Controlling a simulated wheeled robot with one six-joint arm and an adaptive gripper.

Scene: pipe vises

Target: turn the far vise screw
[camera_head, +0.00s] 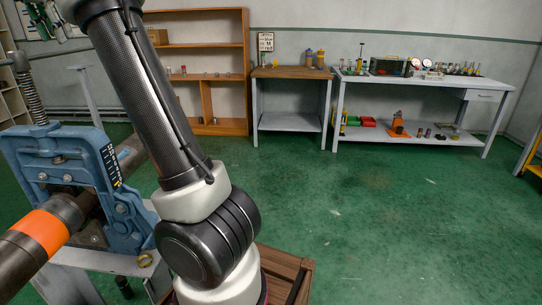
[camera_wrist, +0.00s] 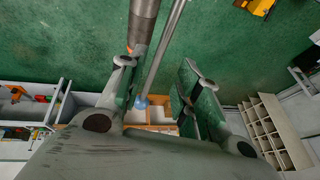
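A blue vise (camera_head: 125,215) stands on a grey stand at the left of the head view, around a dark pipe (camera_head: 20,262) with an orange band. A threaded vise screw (camera_head: 32,97) rises above it. My gripper (camera_head: 47,18) is partly visible at the top left, above the screw. In the wrist view my gripper (camera_wrist: 158,88) has its two fingers apart. A thin grey bar (camera_wrist: 168,42) with a pale blue knob at its end shows between the fingers in the picture; I cannot tell its depth. A far vise cannot be made out clearly.
A thick pipe (camera_wrist: 144,22) shows beside the bar in the wrist view. A brown shelf (camera_head: 208,62), a wooden-topped table (camera_head: 290,72) and a grey workbench (camera_head: 425,82) stand along the back wall. A wooden crate (camera_head: 285,268) is low in front. The green floor at right is clear.

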